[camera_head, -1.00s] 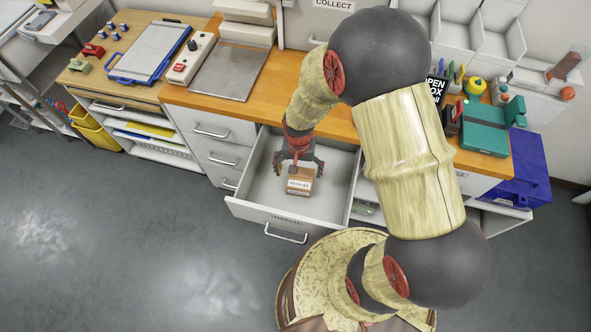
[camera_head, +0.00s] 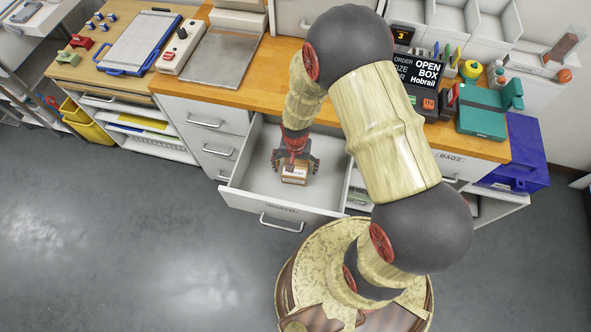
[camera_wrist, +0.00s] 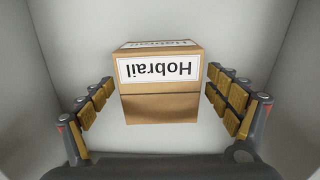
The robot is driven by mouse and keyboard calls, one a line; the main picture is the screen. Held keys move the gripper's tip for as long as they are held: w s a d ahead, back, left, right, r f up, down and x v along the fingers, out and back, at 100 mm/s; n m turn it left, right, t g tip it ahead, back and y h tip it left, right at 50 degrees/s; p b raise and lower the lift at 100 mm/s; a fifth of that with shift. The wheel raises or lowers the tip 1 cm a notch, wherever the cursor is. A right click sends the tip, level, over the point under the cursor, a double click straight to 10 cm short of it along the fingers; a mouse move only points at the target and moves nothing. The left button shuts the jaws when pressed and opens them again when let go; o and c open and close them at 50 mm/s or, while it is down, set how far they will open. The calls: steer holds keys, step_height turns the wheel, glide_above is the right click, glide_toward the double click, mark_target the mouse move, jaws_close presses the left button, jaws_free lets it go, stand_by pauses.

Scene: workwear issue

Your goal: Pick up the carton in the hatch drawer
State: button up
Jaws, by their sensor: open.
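The carton (camera_head: 294,174) is a small brown box with a white label. It sits in the open hatch drawer (camera_head: 257,186), below the counter. In the wrist view the carton (camera_wrist: 160,102) stands upright, its label reading "Hobrail" upside down. My gripper (camera_head: 296,165) is in the drawer at the carton. In the wrist view its fingers (camera_wrist: 165,105) are open, one on each side of the carton, with a gap showing on both sides. The carton's far faces are hidden.
The drawer walls surround the gripper, with bare floor around the carton. The wooden counter (camera_head: 250,97) above holds a blue-edged board (camera_head: 142,45), a metal plate (camera_head: 210,62), a black order screen (camera_head: 420,78) and a teal box (camera_head: 482,115).

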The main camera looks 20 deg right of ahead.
steer(key=shift+c, duration=0.6)
steer(key=c, duration=1.3)
